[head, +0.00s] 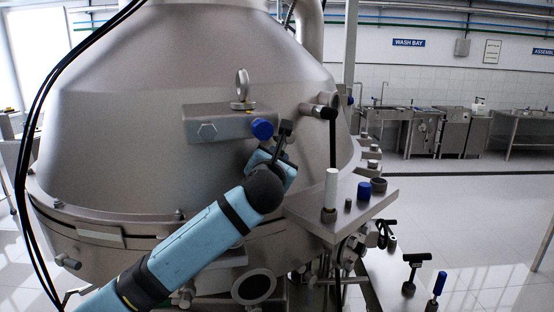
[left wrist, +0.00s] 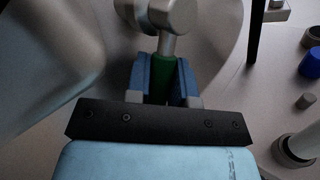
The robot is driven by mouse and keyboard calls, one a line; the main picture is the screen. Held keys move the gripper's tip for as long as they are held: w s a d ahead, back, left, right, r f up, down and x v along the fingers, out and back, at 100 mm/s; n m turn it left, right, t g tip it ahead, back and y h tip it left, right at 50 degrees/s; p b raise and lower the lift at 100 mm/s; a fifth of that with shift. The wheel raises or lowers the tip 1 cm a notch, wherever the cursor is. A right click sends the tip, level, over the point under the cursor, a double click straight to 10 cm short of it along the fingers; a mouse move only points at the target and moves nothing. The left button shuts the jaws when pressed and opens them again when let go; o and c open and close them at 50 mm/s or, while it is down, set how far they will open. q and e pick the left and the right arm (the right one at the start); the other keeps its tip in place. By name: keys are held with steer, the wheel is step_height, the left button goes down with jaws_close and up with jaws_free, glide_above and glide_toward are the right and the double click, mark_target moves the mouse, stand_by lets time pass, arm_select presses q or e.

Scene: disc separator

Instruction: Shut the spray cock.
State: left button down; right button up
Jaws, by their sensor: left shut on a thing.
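In the left wrist view a cock (left wrist: 166,14) with a rounded grey metal body has a short stem and a green handle (left wrist: 164,76). The handle points from the body towards my gripper. My left gripper (left wrist: 165,82) has its blue fingers on both sides of the green handle and is shut on it. In the head view my left gripper (head: 281,160) is against the front of the big steel separator (head: 200,70). There my own wrist hides the green handle and the cock body. My right gripper is not in view.
Another cock (head: 320,107) with a black lever hanging down is just right of my gripper. A steel ledge (head: 345,205) carries a white cylinder (head: 331,188) and a blue knob (head: 364,192).

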arm_select(q)
steer(key=shift+f, duration=0.1)
steer(key=c, duration=1)
jaws_free()
steer(key=s+a+b, duration=0.2)
steer(key=s+b, duration=0.1)
steer(key=s, duration=1)
steer(key=shift+s, duration=0.3)
steer(key=shift+a, duration=0.1)
